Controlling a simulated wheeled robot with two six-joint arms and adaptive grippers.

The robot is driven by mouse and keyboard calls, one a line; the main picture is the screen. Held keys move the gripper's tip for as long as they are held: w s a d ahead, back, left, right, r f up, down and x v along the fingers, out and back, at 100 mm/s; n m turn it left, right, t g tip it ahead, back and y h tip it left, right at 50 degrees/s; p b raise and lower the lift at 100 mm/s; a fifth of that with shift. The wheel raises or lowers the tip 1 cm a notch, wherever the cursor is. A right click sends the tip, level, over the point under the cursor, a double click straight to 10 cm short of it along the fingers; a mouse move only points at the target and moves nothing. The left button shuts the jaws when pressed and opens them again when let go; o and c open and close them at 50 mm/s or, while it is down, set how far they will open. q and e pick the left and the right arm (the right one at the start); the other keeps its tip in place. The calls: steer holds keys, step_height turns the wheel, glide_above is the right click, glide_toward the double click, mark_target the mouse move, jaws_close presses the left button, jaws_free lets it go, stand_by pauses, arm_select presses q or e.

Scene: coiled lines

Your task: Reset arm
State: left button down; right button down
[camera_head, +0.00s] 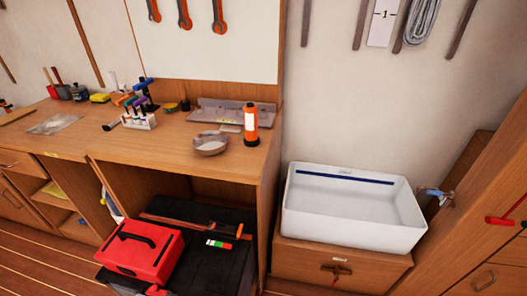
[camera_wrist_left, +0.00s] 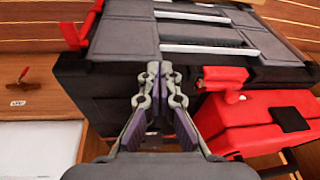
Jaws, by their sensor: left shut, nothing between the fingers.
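My left gripper (camera_wrist_left: 160,70) shows in the left wrist view, with its two grey fingers together and nothing between them. It points toward a black tool chest (camera_wrist_left: 125,45) with a red box (camera_wrist_left: 265,125) to the right. I cannot tell the exact gap between the fingertips and the chest. In the head view the black chest (camera_head: 215,265) and the red box (camera_head: 142,250) are at the lower left, and no gripper shows. My right gripper is in neither view.
A grey coiled line (camera_head: 421,22) hangs on the wall beside a card marked 1 (camera_head: 382,25). A white basin (camera_head: 350,225) sits on a wooden cabinet. The workbench (camera_head: 75,140) holds an orange flashlight (camera_head: 251,125), a bowl (camera_head: 210,145) and several tools.

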arm_select(q)
steer(key=s+a+f+g, duration=0.1)
steer(key=s+f, duration=0.2)
steer(key=f, duration=0.6)
steer(key=s+a+f, duration=0.1)
steer(key=s+f, duration=0.3)
steer(key=f, duration=0.6)
steer(key=s+f, duration=1.1)
steer(key=s, duration=0.4)
step_height(320, 180, up, 13)
steer(key=p, duration=1.3)
steer(key=shift+a+r+g, duration=0.2)
steer(key=shift+a+g, duration=0.05)
steer(key=shift+g, duration=0.15)
steer(key=shift+s+f, duration=0.1)
steer(key=c, duration=2.1)
jaws_free()
